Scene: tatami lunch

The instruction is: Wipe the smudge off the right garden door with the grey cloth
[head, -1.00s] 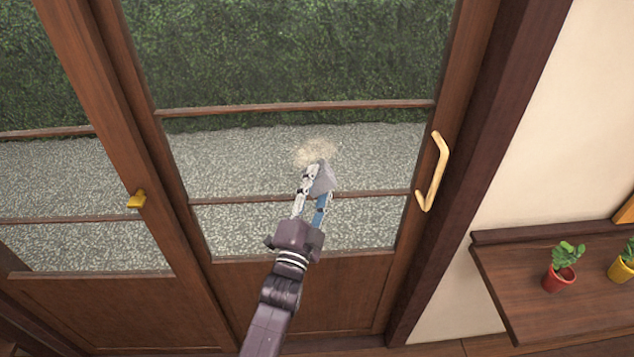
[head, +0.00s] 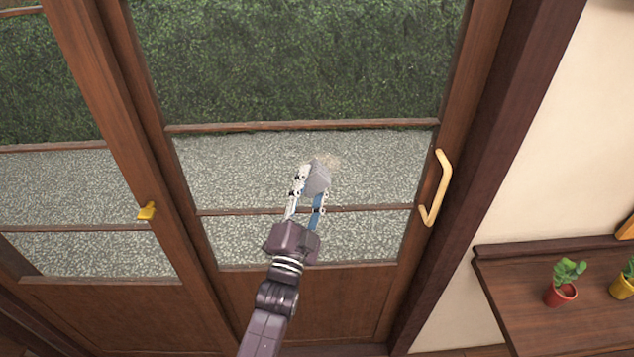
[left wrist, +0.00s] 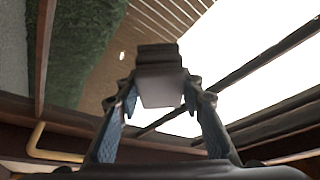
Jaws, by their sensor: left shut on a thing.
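My left gripper (head: 308,180) is shut on the grey cloth (head: 319,178), a small folded block between its fingertips. In the left wrist view the cloth (left wrist: 160,88) also sits between the two fingers. The right garden door (head: 305,280) has a brown frame and glass panes. A pale tan smudge (head: 333,160) shows on its middle pane, just above and right of the cloth. The cloth overlaps the smudge's lower left in the head view and may hide part of it. I cannot tell whether the cloth touches the glass. My right gripper is not in view.
A light wooden handle (head: 436,188) stands out on the door's right stile. The left door (head: 95,305) has a small yellow pull (head: 147,211). At lower right, a wooden shelf (head: 530,325) holds potted plants, one in a red pot (head: 560,294).

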